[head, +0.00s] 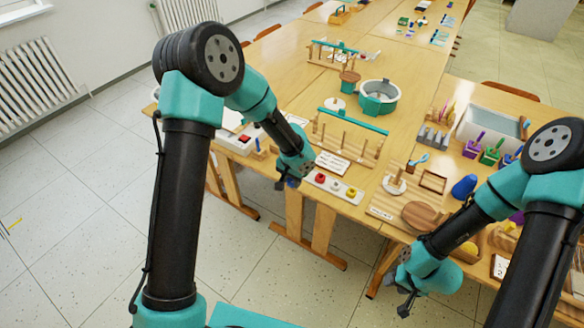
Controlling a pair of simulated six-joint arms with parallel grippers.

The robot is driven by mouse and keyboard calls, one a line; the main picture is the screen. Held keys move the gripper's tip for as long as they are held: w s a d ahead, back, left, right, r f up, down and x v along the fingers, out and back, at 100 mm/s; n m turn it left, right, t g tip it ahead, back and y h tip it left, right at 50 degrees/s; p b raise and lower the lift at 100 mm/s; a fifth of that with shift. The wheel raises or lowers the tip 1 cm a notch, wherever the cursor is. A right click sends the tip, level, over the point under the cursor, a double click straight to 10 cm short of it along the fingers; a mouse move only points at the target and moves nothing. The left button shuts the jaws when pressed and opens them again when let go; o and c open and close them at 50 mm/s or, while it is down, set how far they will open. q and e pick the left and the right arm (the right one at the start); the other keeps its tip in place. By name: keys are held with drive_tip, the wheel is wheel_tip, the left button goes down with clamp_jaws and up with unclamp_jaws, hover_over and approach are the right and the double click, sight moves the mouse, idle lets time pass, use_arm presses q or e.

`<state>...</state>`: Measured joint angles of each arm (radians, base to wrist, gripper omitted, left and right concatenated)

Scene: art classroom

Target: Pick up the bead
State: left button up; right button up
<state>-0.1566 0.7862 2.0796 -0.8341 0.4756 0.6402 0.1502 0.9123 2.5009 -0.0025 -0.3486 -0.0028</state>
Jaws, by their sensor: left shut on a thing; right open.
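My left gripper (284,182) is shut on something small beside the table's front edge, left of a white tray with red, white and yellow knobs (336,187). The held thing is too small and dark to make out, and I cannot tell whether it is the bead. I cannot pick out a bead anywhere else with certainty. My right gripper (405,301) is open and empty, in front of the right-hand table and over the floor.
The wooden table (290,65) carries a teal-barred rack (352,128), a round teal-and-white pot (379,96), a round wooden board (424,217) and a blue cone (464,187). A grey-white basin (489,128) stands at right. The table's far left is clear.

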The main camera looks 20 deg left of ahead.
sight(292, 188)
use_arm(q)
drive_tip(key=shift+s+d+r, duration=0.1)
drive_tip(key=shift+s+d, duration=0.2)
drive_tip(key=shift+s, duration=0.65)
drive_tip(key=shift+s+d+r, duration=0.1)
drive_tip(key=shift+s+d, duration=0.15)
drive_tip(key=shift+s, duration=0.7)
